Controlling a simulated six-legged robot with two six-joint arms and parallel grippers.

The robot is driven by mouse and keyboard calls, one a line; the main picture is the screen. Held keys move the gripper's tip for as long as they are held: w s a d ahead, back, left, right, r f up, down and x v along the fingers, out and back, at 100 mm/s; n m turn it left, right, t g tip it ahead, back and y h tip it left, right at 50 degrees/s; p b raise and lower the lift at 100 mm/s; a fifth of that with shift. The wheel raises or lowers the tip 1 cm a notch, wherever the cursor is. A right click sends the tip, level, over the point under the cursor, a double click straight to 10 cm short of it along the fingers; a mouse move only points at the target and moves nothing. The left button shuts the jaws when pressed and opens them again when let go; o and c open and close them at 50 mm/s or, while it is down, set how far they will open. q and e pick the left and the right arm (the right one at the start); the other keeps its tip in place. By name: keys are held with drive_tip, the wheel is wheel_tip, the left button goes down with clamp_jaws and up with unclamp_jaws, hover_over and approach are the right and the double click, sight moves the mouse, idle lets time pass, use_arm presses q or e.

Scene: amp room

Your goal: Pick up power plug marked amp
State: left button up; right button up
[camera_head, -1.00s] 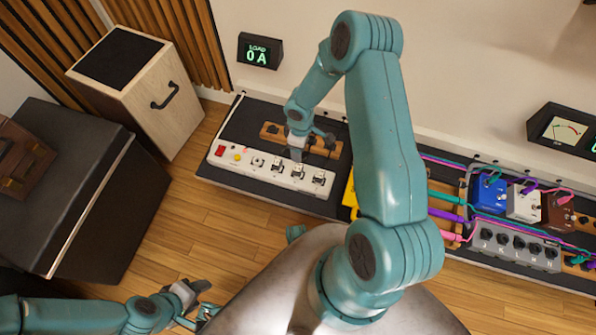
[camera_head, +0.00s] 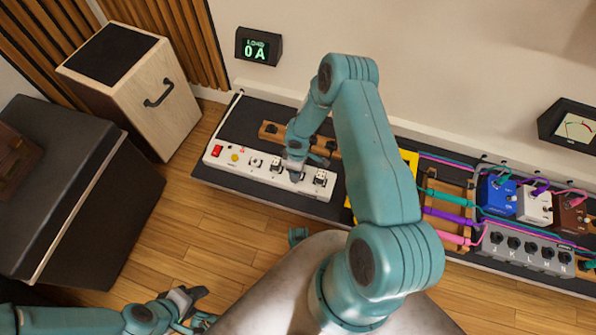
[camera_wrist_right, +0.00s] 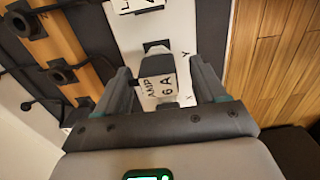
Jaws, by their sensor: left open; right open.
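The power plug marked AMP 6A (camera_wrist_right: 158,88) is a pale block with black lettering, seen in the right wrist view on the white power strip (camera_wrist_right: 185,28). In the head view the strip (camera_head: 222,163) lies on a dark board along the wall. My right gripper (camera_wrist_right: 163,82) is open, with one finger on each side of the AMP plug; I cannot tell whether they touch it. In the head view the right gripper (camera_head: 296,168) is down over the strip and hides that plug. My left gripper (camera_head: 190,308) is open and empty at the lower left, away from the strip.
A wooden rail (camera_head: 270,131) with black sockets runs behind the strip. The load display (camera_head: 258,47) reads 0 A. Pedals and coloured cables (camera_head: 500,195) fill the board's right side. A wooden cabinet (camera_head: 150,95) and black case (camera_head: 85,190) stand left. The wooden floor (camera_head: 200,225) is clear.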

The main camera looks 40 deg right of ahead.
drive_tip(key=shift+r, duration=0.1)
drive_tip(key=shift+c, duration=0.3)
drive_tip(key=c, duration=1)
drive_tip(key=shift+r, duration=0.1)
